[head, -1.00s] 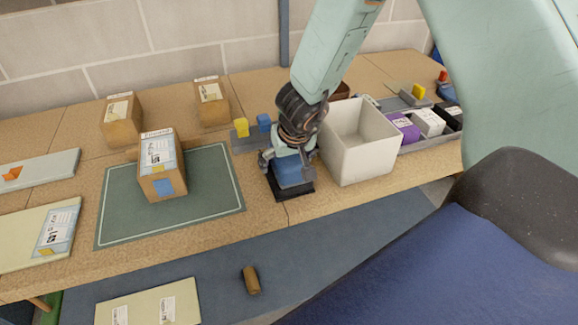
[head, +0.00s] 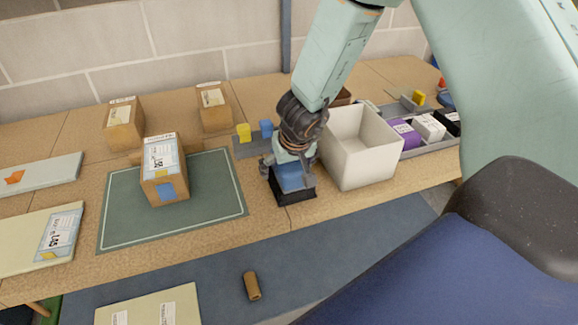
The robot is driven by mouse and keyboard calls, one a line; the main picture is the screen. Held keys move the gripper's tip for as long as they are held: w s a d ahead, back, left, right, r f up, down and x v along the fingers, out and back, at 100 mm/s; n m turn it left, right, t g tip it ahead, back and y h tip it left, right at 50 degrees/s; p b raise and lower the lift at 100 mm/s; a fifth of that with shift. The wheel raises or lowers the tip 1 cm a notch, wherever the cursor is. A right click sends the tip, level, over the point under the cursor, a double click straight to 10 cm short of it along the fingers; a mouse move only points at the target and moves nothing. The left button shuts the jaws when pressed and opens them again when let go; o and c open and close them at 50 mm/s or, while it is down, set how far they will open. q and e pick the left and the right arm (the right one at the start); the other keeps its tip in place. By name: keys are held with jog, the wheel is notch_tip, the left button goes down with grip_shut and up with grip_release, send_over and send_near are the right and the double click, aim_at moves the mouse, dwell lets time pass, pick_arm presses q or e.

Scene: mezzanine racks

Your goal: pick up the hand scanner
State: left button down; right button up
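A blue item, which seems to be the hand scanner (head: 294,182), sits in a black open-topped holder (head: 294,197) on the bench, left of the white bin. My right gripper (head: 290,165) points down directly over it, with one finger at its left and the other near its right side. The gripper hides most of the item's upper part, so I cannot tell whether the fingers touch or grip it. My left gripper is not in view.
A white bin (head: 360,165) stands close right of the gripper. A green mat (head: 120,205) with a labelled carton (head: 163,170) lies left. A grey rack with yellow and blue blocks (head: 243,132) is behind. A brown cylinder (head: 251,286) lies on the blue floor.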

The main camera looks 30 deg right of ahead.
jog(key=shift+d, duration=0.1)
jog(key=shift+c, duration=1.4)
jog(key=shift+w+d+f, duration=0.1)
jog(key=shift+w+f, duration=0.05)
jog(key=c, duration=0.9)
jog(key=shift+c, duration=1.3)
